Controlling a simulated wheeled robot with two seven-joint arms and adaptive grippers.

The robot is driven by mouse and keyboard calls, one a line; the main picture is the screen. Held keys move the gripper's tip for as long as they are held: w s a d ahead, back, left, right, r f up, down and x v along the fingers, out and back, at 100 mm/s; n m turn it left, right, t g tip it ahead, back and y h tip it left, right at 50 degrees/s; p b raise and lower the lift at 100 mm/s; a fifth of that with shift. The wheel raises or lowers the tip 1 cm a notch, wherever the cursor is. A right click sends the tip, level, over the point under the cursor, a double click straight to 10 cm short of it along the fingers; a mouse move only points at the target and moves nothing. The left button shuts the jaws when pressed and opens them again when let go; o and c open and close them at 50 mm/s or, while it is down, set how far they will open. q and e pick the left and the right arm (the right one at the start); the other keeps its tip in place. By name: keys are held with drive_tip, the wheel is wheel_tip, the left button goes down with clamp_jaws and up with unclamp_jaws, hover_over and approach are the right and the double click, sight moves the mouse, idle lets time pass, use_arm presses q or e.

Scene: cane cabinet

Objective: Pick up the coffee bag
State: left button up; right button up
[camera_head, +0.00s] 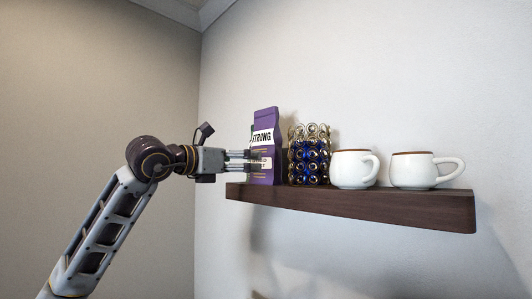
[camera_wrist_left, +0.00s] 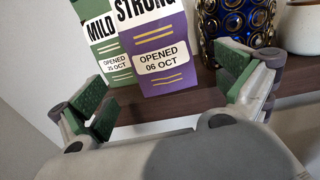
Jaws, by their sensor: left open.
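A purple coffee bag (camera_head: 264,125) labelled STRONG stands upright at the left end of the dark wooden shelf (camera_head: 350,206). In the left wrist view the purple bag (camera_wrist_left: 165,62) reads OPENED 06 OCT, and a green bag (camera_wrist_left: 112,58) labelled MILD stands just left of it. My left gripper (camera_head: 248,161) is level with the purple bag's lower half, its fingers reaching across the bag's left side in the head view. In the left wrist view the fingers are spread wide and empty, with the bags ahead between them. I see no contact. My right gripper is not in view.
A metallic holder with gold and blue round pieces (camera_head: 309,154) stands close to the right of the purple bag. Two white mugs (camera_head: 351,171) (camera_head: 413,171) are farther right on the shelf. The wall (camera_head: 400,80) is behind. The space left of the shelf is free.

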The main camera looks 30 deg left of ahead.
sight(263, 165)
use_arm(q)
drive_tip(key=p+x, duration=0.1)
drive_tip(key=x, duration=0.5)
drive_tip(key=shift+w+d+f+p, duration=0.1)
drive_tip(key=shift+w+f+p, duration=0.05)
drive_tip(key=shift+p, duration=0.25)
drive_tip(key=shift+p+x, duration=0.4)
drive_tip(key=shift+x, duration=0.5)
drive_tip(key=shift+w+d, duration=0.15)
drive_tip(key=shift+w, duration=0.5)
drive_tip(key=shift+w+f, duration=0.1)
drive_tip(key=shift+w, duration=0.1)
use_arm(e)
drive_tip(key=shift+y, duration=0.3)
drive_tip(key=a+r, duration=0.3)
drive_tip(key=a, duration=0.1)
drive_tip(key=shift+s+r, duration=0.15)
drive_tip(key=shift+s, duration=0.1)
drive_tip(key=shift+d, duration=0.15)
